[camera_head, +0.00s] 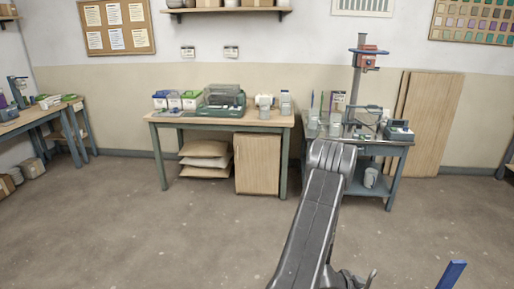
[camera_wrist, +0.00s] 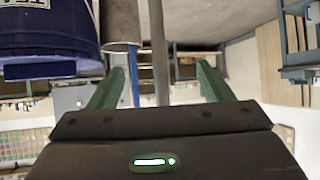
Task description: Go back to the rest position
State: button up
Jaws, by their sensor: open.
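My gripper (camera_wrist: 161,75) shows in the wrist view with its two green fingers spread apart and nothing between the tips. A rod and part of a grey cylinder (camera_wrist: 119,22) show behind the fingers, at the top of that view. In the head view my dark arm reaches up from the bottom edge to a bend in front of the right bench.
The wrist view is upside down. A wooden-topped table (camera_head: 222,118) with bins and a green machine stands at the back wall. A bench (camera_head: 398,141) with a tall mixer stands right of it. A blue post-like piece (camera_head: 451,274) shows at the bottom right. Open floor (camera_head: 130,225) lies left.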

aim_at(369, 281)
jog(key=shift+r+p, duration=0.2)
jog(key=shift+p, duration=0.6)
notch_tip(369, 281, up, 5)
jog(key=p, duration=0.4)
jog(key=shift+r, duration=0.1)
jog(key=shift+r, duration=0.1)
